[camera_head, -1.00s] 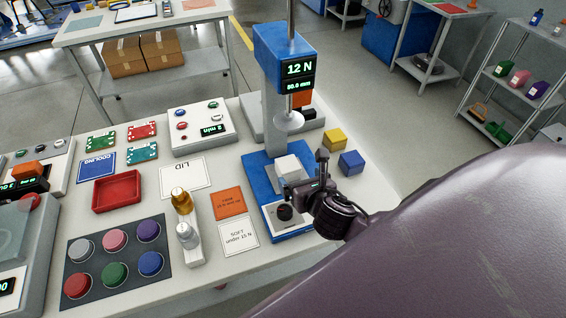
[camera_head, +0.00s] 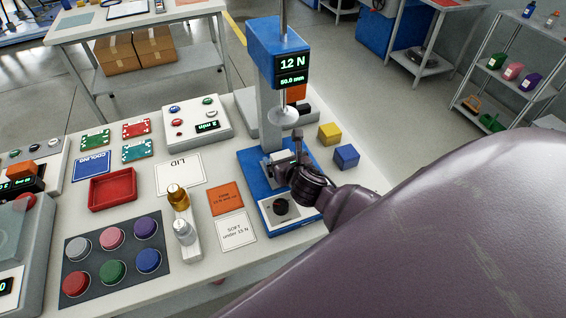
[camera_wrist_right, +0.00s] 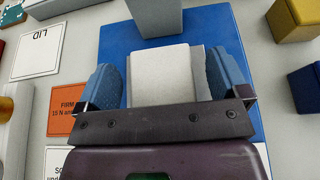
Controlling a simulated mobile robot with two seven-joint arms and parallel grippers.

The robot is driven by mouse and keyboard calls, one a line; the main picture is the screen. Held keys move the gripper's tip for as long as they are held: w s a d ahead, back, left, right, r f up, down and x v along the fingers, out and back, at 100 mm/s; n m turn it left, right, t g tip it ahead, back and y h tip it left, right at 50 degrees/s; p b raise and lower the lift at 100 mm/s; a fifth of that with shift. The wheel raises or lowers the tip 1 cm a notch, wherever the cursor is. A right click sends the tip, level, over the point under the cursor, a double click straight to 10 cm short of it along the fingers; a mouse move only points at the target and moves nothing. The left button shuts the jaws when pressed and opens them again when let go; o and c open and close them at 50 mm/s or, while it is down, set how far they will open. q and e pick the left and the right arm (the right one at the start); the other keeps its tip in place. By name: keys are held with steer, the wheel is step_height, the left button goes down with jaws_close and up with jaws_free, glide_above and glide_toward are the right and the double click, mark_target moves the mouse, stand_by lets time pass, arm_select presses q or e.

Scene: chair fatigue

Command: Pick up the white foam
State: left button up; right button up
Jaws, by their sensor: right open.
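The white foam (camera_wrist_right: 160,72) is a pale block on the blue base of the press (camera_wrist_right: 112,40). In the head view the foam (camera_head: 281,156) is partly hidden by my gripper. My right gripper (camera_wrist_right: 165,82) is open, with one blue-padded finger on each side of the foam. A narrow gap seems to show on the left side; contact on the right side I cannot tell. In the head view my right gripper (camera_head: 286,165) is low over the press base, below the round press head (camera_head: 283,117). My left gripper is out of view.
A yellow cube (camera_head: 329,133) and a blue cube (camera_head: 346,156) lie right of the press. The press column (camera_wrist_right: 155,15) stands just beyond the foam. Orange (camera_head: 225,199) and white cards (camera_head: 236,232) and two bottles (camera_head: 181,215) are to the left.

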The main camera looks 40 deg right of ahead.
steer(key=shift+w+d+f, duration=0.1)
steer(key=shift+w+f, duration=0.05)
steer(key=shift+w, duration=0.15)
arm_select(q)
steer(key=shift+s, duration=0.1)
arm_select(e)
steer(key=c, duration=1)
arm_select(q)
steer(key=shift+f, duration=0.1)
arm_select(e)
steer(key=shift+r, duration=0.3)
arm_select(q)
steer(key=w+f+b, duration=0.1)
steer(key=b, duration=0.1)
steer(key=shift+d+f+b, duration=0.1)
steer(key=shift+b, duration=0.25)
arm_select(e)
steer(key=w+a, duration=0.1)
steer(key=a, duration=0.4)
steer(key=w+a, duration=0.1)
steer(key=a, duration=0.5)
steer(key=w+a, duration=0.2)
steer(key=a, duration=0.4)
steer(key=shift+w+a, duration=0.1)
steer(key=shift+a, duration=0.15)
